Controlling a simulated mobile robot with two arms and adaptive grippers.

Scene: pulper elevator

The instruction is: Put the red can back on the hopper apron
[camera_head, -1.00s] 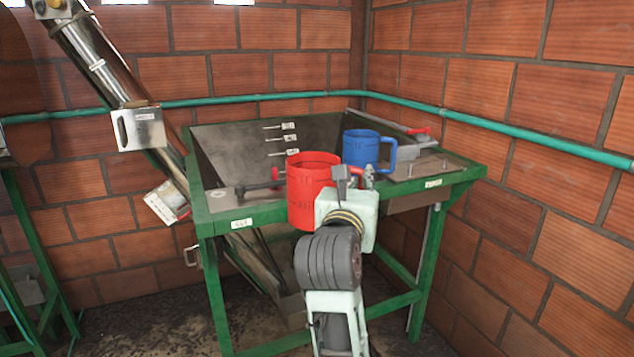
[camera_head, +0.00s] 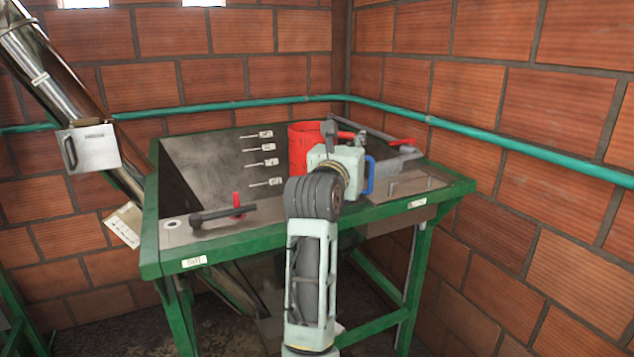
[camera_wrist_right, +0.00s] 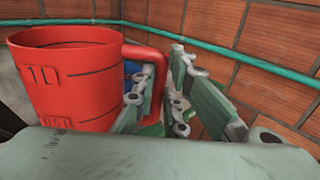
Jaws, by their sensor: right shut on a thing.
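My right gripper (camera_head: 338,135) is shut on the handle of the red can (camera_head: 300,146). In the right wrist view the red can (camera_wrist_right: 75,85) is upright to the left of the gripper (camera_wrist_right: 165,88), its handle between the fingers. In the head view the can appears over the right part of the hopper, in front of the back wall. The can's base is hidden, so contact with any surface cannot be told. The flat metal apron (camera_head: 405,186) lies right of the hopper opening. My left gripper is not in view.
A blue can's handle (camera_head: 369,176) shows beside my gripper; its body is mostly hidden. A red-handled valve (camera_head: 402,142) is at the back right. The apron's front right looks clear.

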